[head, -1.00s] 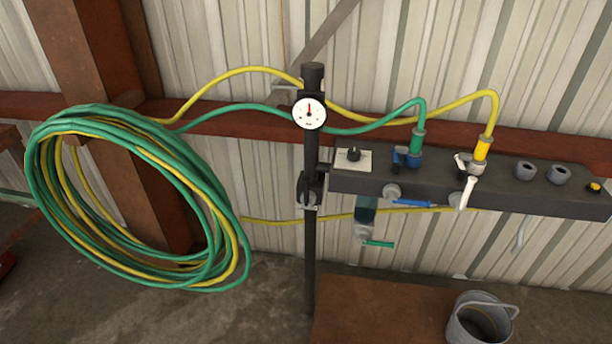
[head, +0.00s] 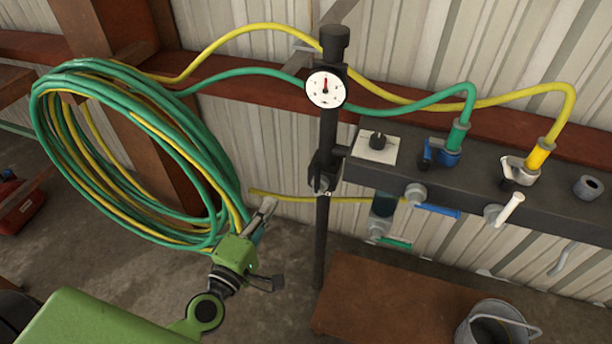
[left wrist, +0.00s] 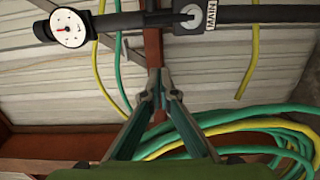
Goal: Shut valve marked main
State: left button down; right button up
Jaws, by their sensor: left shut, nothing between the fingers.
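The main valve (head: 322,172) is a dark fitting on the upright black pipe, below the white round gauge (head: 325,90). In the left wrist view the pipe lies across the top, with the grey MAIN tag (left wrist: 210,16) beside the dark valve body (left wrist: 160,17). The valve's handle position is hard to make out. My left gripper (head: 268,204) is shut and empty, low and to the left of the pipe, in front of the hose coil's right edge. In the wrist view its fingertips (left wrist: 157,84) meet below the valve, apart from it. My right gripper is not in view.
The green and yellow hose coil (head: 75,95) hangs at left. A dark manifold (head: 480,190) with blue and white levers reaches right from the pipe. A brown bench (head: 370,290) and a grey bucket (head: 490,325) stand below. Hoses loop above the manifold.

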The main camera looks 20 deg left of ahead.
aim_at(318, 178)
pick_arm(q)
jog(key=w+d+p, duration=0.2)
jog(key=w+d, duration=0.2)
jog(key=w, duration=0.6)
jog(key=shift+w+d+p, duration=0.4)
jog(key=shift+d+m+p, duration=0.2)
jog(key=shift+m+p, duration=0.1)
jog(key=shift+p, duration=0.1)
